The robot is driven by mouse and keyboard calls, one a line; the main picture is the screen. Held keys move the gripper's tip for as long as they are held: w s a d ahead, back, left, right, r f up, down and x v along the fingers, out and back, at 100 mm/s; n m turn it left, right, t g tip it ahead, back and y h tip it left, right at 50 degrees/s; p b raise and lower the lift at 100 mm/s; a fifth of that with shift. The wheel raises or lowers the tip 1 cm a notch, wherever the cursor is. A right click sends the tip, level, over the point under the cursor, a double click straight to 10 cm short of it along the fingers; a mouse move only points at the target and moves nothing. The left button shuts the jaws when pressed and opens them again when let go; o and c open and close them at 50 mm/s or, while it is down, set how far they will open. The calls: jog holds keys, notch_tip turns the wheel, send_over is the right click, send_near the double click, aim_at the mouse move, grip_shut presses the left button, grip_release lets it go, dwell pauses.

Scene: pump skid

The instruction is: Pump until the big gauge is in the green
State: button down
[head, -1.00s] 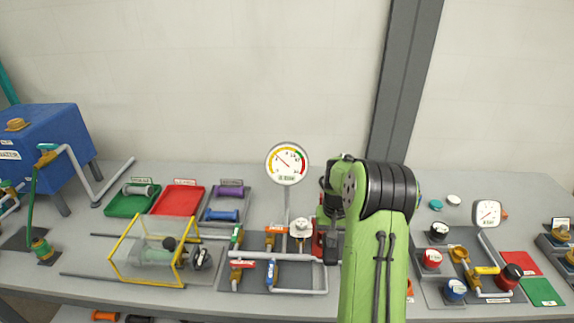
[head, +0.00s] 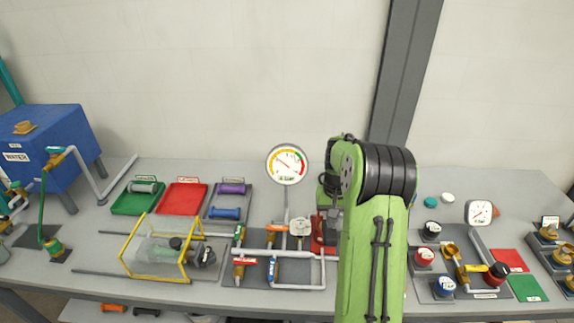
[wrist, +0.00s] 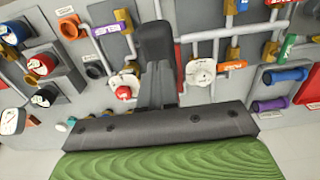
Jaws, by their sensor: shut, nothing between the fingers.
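The big round gauge (head: 287,163) stands on a post at the middle back of the bench in the head view. Its dial has yellow, green and red bands. Its thin needle points to the upper left, seemingly in the yellow, away from the green at upper right. A red unit (head: 322,232), perhaps the pump, stands right of the gauge post, partly hidden by my green arm. My gripper is mostly hidden behind the arm in the head view. In the wrist view my gripper (wrist: 156,45) is shut and empty, above the bench's pipework. I cannot make out a pump handle.
Pipes with coloured valves (head: 240,255) stand left of the red unit. A yellow-framed cage (head: 140,245), trays (head: 182,197) and a blue water tank (head: 50,145) are further left. A panel with knobs and a small gauge (head: 478,212) is at right.

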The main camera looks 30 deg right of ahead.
jog(key=shift+f, duration=0.1)
notch_tip(320, 180, down, 9)
jog(key=b, duration=0.7)
notch_tip(320, 180, up, 10)
jog(key=p, duration=0.7)
jog(key=shift+f, duration=0.35)
notch_tip(320, 180, down, 10)
jog(key=r+b, duration=0.1)
jog(key=b, duration=0.6)
notch_tip(320, 180, up, 9)
jog(key=p, duration=0.7)
jog(key=shift+r+p, duration=0.15)
jog(key=shift+p, duration=0.15)
jog(key=shift+f, duration=0.2)
